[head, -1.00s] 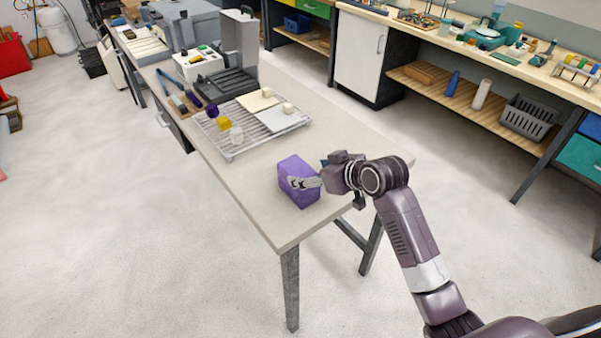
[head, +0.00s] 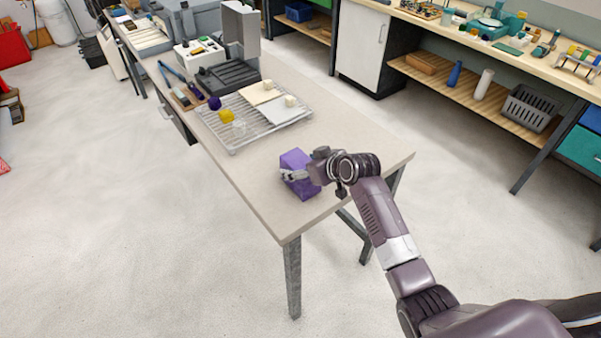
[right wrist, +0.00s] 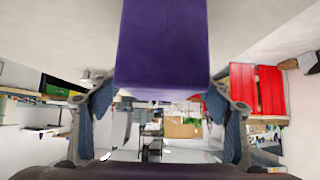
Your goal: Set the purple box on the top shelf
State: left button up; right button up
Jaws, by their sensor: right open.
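The purple box (head: 297,160) stands on the near end of the long grey table (head: 255,195). My right gripper (head: 292,176) is open at the box, with one finger showing in front of its side. In the right wrist view the box (right wrist: 162,45) fills the top middle. The far finger is hidden in the head view. My left gripper is not in view. I cannot tell which surface is the top shelf.
A wire rack (head: 235,146) with small blocks and pale plates lies on the table beyond the box. A grey open case (head: 228,75) stands farther back. At right, a workbench has a low wooden shelf (head: 440,80) with a grey basket (head: 529,107). Floor around the table is clear.

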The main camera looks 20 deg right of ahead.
jog(key=c, duration=1.6)
jog(key=shift+r, duration=0.15)
jog(key=shift+c, duration=0.8)
